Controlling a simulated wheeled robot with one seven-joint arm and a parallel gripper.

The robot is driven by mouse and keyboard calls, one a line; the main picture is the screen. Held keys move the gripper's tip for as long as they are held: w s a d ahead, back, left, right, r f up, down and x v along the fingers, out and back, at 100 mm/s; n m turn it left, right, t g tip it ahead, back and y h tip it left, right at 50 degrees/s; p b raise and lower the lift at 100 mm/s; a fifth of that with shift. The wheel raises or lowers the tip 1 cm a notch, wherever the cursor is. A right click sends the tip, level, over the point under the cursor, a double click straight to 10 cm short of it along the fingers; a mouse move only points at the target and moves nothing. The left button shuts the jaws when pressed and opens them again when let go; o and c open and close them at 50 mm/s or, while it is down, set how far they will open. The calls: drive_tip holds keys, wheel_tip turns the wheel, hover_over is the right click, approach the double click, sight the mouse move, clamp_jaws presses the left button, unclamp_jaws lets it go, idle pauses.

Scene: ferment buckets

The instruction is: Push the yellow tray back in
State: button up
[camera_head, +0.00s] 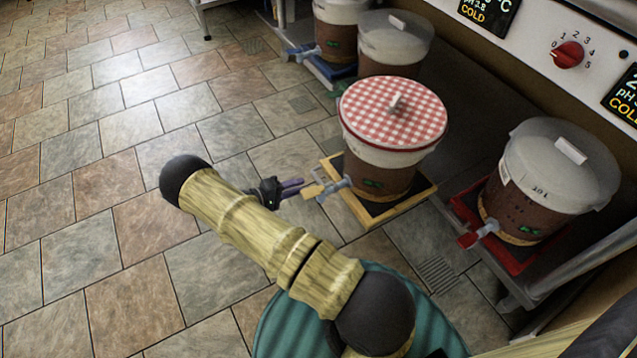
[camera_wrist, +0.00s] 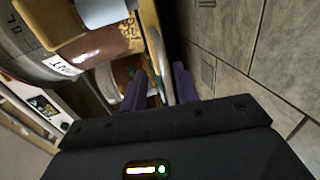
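My gripper (camera_head: 300,187) is low over the floor, left of the tray's front, close to the tap handle. In the wrist view its two purple fingers (camera_wrist: 160,85) stand apart, with the tray's yellow edge (camera_wrist: 151,40) seen ahead between them. Whether they touch it, I cannot tell.
A blue tray (camera_head: 328,70) with another bucket (camera_head: 338,35) stands behind, beside a lidded bucket (camera_head: 393,45). The tiled floor (camera_head: 120,200) at left is clear.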

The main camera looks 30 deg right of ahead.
sight(318, 179)
drive_tip(key=b+x, duration=0.3)
drive_tip(key=x, duration=0.5)
drive_tip(key=shift+d+f, duration=0.1)
drive_tip(key=shift+d, duration=0.3)
clamp_jaws()
